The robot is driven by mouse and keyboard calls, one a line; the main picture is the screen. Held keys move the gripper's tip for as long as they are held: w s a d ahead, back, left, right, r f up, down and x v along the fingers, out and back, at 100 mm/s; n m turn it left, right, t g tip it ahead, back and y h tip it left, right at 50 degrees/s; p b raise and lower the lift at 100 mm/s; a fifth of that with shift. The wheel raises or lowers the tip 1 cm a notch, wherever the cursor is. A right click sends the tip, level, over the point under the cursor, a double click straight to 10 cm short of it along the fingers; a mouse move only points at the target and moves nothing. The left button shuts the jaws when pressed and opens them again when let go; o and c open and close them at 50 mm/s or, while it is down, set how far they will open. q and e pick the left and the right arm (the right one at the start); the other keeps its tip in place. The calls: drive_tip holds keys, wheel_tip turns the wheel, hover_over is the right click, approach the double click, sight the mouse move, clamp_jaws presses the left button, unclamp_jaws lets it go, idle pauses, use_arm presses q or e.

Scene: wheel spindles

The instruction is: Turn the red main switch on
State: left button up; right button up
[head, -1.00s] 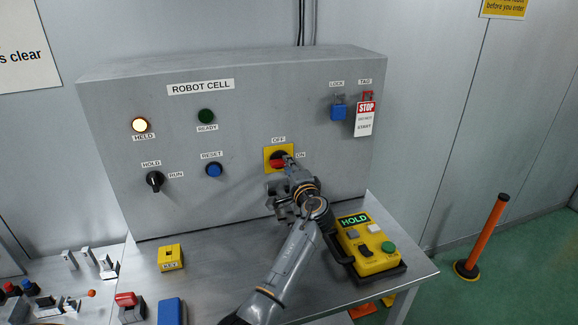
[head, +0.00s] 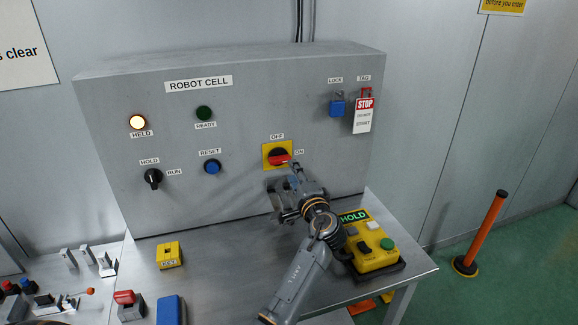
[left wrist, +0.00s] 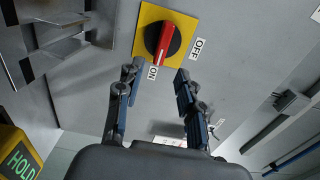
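The main switch (head: 278,155) has a red handle on a black knob over a yellow square plate, on the front of the grey ROBOT CELL cabinet. In the left wrist view the red handle (left wrist: 166,42) lies in line with the ON label (left wrist: 153,72), and the OFF label (left wrist: 198,48) is off to its side. In the head view the handle lies about level, towards ON. My left gripper (head: 283,181) is just below and in front of the switch. Its fingers (left wrist: 156,84) are spread, empty and apart from the handle. My right gripper is not in view.
A yellow HOLD pendant (head: 370,245) stands on the steel bench beside my left arm. A blue lock (head: 337,108) and STOP tag (head: 364,116) hang at the cabinet's right. The HELD lamp (head: 137,122) glows; the READY lamp (head: 204,113) is dark. A yellow KEY block (head: 169,256) sits on the bench.

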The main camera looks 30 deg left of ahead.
use_arm(q)
drive_tip(key=v, duration=0.5)
drive_tip(key=shift+s+d, duration=0.1)
drive_tip(key=shift+s, duration=0.05)
idle(0.3)
